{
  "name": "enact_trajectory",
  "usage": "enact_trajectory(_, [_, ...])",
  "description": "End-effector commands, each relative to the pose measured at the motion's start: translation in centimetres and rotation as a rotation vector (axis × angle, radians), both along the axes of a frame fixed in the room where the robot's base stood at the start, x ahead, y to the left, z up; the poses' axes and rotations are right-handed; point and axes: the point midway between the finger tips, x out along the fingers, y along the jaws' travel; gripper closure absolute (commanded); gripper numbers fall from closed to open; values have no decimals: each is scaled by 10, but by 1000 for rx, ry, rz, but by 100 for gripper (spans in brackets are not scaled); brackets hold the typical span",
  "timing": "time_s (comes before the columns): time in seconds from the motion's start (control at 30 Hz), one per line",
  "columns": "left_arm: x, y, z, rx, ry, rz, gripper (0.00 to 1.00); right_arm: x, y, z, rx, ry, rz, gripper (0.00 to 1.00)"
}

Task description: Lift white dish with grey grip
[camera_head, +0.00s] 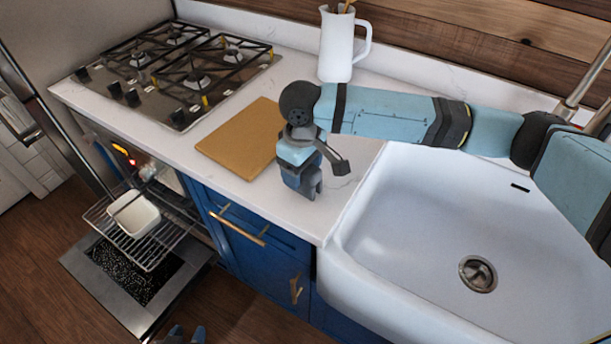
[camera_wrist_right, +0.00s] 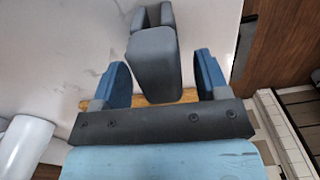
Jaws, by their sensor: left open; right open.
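The white dish (camera_head: 134,214) sits on the pulled-out wire rack of the open oven, at the left of the head view. It is small, and I cannot make out its grey grip. My left gripper (camera_head: 186,335) shows only its fingertips at the bottom edge of the head view. It is open and apart from the dish, below and to the right of it in the picture. My right gripper (camera_head: 307,190) is open over the counter, left of the sink and far from the dish. In the right wrist view its two blue fingers stand apart.
The oven rack (camera_head: 166,245) juts out above the lowered oven door (camera_head: 80,262). Blue drawers (camera_head: 238,250) with brass handles stand right of the oven. A cutting board (camera_head: 240,140), a gas hob (camera_head: 177,115) and a white jug (camera_head: 336,45) are on the counter, beside a white sink (camera_head: 400,240).

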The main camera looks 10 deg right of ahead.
Motion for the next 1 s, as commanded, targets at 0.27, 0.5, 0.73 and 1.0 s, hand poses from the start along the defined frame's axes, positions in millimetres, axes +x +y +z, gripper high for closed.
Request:
enact_trajectory(0.27, [0, -1, -1, -2, 2, 0, 57, -1, 0, -21, 1, -1, 1, 32])
enact_trajectory(0.5, [0, -1, -1, -2, 1, 0, 57, -1, 0, -21, 1, -1, 1, 53])
enact_trajectory(0.73, [1, 0, 0, -2, 0, 1, 57, -1, 0, -20, 1, -1, 1, 86])
enact_trajectory(1.0, [1, 0, 0, -1, -1, 2, 57, -1, 0, -18, 1, -2, 2, 86])
